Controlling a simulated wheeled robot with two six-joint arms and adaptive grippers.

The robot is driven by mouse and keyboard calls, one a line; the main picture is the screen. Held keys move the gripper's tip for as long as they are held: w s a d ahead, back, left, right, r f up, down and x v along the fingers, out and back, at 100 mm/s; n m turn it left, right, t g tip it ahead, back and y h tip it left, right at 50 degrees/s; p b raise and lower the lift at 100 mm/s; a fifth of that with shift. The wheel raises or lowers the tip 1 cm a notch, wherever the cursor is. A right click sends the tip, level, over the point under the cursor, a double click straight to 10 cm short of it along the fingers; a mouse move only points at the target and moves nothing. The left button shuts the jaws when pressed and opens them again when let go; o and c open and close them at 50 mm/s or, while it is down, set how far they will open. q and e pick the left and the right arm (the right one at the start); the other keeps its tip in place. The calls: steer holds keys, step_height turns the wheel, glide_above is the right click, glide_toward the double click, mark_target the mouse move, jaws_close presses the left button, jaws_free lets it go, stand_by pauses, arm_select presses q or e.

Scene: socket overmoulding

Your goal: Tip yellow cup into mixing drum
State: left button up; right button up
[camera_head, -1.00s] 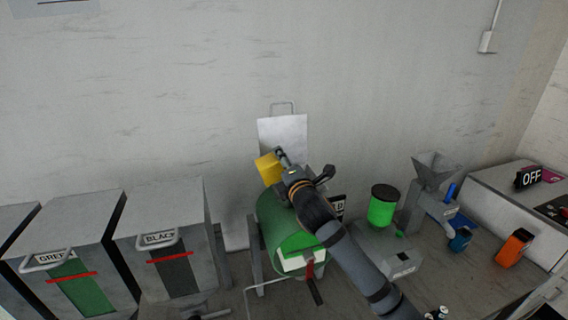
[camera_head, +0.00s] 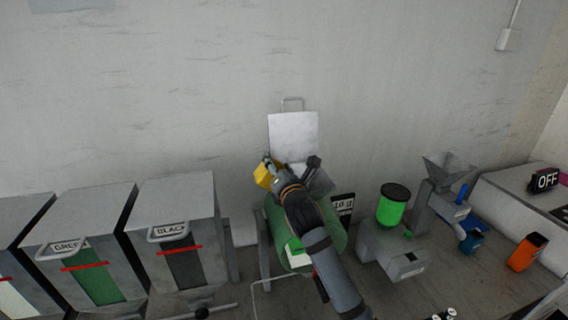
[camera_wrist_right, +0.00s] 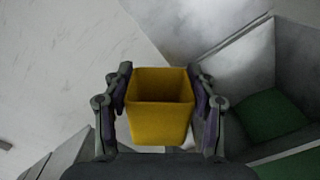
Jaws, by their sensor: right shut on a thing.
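The yellow cup (camera_head: 263,176) is held by my right gripper (camera_head: 270,165) above the left part of the green mixing drum (camera_head: 274,216). In the right wrist view the cup (camera_wrist_right: 160,108) sits between both fingers of my right gripper (camera_wrist_right: 160,100), with its open mouth facing up in the picture. I cannot see any contents in it. The drum's open hatch and grey inside (camera_wrist_right: 235,60) show to the right of the cup in that view. My right arm hides much of the drum in the head view. My left gripper is not in view.
A white lid panel (camera_head: 293,136) with a handle stands up behind the drum. Grey bins labelled GREEN and BLACK (camera_head: 175,215) stand to the left. A machine with a green jar (camera_head: 391,211), a hopper (camera_head: 447,170) and an orange cup (camera_head: 526,252) stand to the right.

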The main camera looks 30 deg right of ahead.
mark_target(262, 169)
steer(key=shift+a, duration=0.15)
steer(key=shift+a+r+n, duration=0.1)
steer(key=shift+r+n, duration=0.05)
steer(key=shift+n, duration=0.35)
steer(key=a+n, duration=0.1)
steer(key=n, duration=0.1)
steer(key=a+r+n, duration=0.1)
steer(key=a+n, duration=0.1)
steer(key=w+a+r+n, duration=0.1)
steer(key=n, duration=0.2)
steer(key=shift+a, duration=0.2)
steer(key=shift+d, duration=0.1)
steer(key=shift+d, duration=0.1)
